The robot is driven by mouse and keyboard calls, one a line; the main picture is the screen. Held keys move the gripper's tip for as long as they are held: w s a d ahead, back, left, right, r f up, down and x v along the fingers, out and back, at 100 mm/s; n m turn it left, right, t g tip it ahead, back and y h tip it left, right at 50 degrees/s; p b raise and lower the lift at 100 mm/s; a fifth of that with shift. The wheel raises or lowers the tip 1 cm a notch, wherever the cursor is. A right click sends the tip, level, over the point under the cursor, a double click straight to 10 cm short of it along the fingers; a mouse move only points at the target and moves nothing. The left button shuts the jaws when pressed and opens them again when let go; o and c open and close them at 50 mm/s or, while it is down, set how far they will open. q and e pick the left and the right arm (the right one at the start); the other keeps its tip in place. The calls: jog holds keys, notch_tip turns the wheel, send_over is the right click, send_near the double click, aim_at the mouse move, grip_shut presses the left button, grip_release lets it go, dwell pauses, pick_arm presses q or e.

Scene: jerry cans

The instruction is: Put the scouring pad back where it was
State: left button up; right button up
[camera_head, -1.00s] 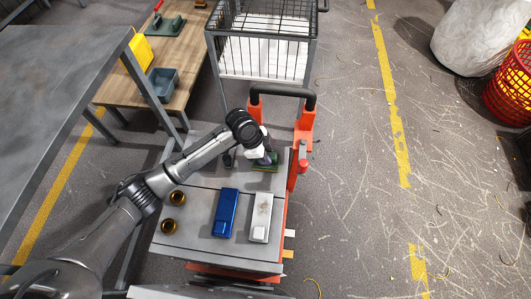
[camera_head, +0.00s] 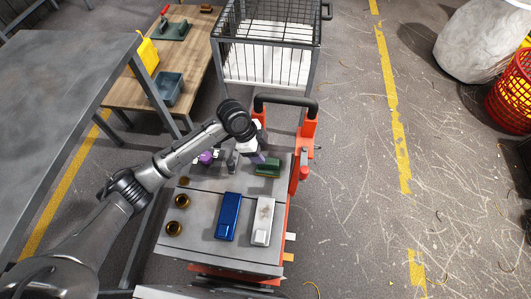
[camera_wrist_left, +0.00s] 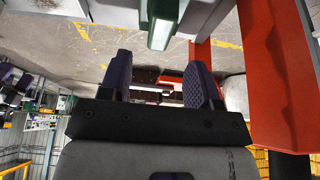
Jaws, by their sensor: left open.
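The green scouring pad (camera_head: 268,168) lies on the grey top of the orange cart (camera_head: 207,238), near its far right corner. In the left wrist view a green and pale block, which looks like the pad (camera_wrist_left: 163,22), shows at the top edge, beyond the fingers. My left gripper (camera_head: 258,158) is just behind and left of the pad in the head view, above the cart top. Its two dark fingers (camera_wrist_left: 158,80) are apart with nothing between them. The pad appears free of the fingers. My right gripper is not in view.
A blue box-shaped item (camera_head: 228,216) and a white one (camera_head: 262,221) lie on the cart's front half. Several brass rings (camera_head: 173,228) stand at its left. A purple object (camera_head: 206,157) is behind them. The cart's black handle (camera_head: 286,100) rises behind the pad.

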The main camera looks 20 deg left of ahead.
pick_arm(q)
jog(key=shift+p+v, duration=0.7)
jog(key=shift+v, duration=1.9)
